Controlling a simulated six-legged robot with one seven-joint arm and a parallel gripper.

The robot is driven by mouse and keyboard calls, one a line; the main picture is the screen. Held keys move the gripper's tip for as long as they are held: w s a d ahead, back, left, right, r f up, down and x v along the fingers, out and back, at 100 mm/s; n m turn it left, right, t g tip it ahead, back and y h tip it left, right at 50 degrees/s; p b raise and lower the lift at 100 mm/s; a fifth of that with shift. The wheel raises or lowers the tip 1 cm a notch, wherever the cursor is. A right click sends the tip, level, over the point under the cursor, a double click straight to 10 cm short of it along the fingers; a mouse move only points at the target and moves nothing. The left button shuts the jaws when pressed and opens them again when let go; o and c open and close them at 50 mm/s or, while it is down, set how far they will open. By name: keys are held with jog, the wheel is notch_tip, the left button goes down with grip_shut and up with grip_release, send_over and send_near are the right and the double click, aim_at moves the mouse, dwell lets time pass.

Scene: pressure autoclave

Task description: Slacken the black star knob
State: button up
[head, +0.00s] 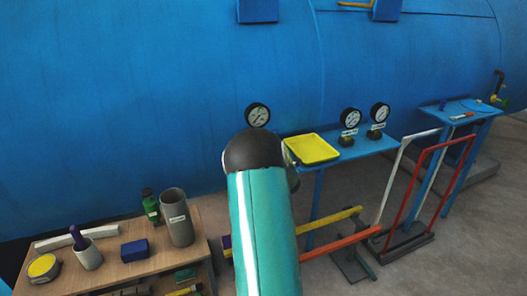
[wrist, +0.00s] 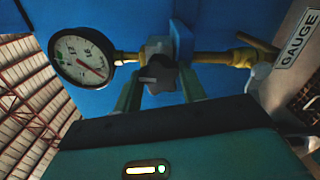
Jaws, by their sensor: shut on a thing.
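The black star knob (wrist: 158,74) is in the upper middle of the wrist view, in front of a grey valve body on a brass pipe (wrist: 212,58). My gripper (wrist: 161,84) has one finger on each side of the knob and is shut on it. The fingertips reach the knob's lobes. In the head view my teal arm hides the knob and my gripper. A round white pressure gauge (wrist: 82,58) joins the pipe to the left of the knob. It also shows in the head view (head: 257,115), just above my arm.
A plate marked GAUGE (wrist: 297,40) is right of the pipe. The blue vessel (head: 150,90) fills the back. A blue shelf (head: 375,147) holds a yellow tray (head: 313,149) and two gauges. A wooden bench (head: 130,262) stands lower left, red and white frames (head: 427,190) at right.

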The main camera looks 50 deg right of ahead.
jog(key=n, duration=1.2)
jog(key=shift+n, duration=0.4)
jog(key=shift+s, duration=0.1)
jog(key=o, duration=1)
jog(key=shift+c, duration=0.2)
jog(key=v, duration=1.3)
jog(key=shift+s+a, duration=0.15)
jog(key=shift+s, duration=0.15)
jog(key=shift+f, duration=0.1)
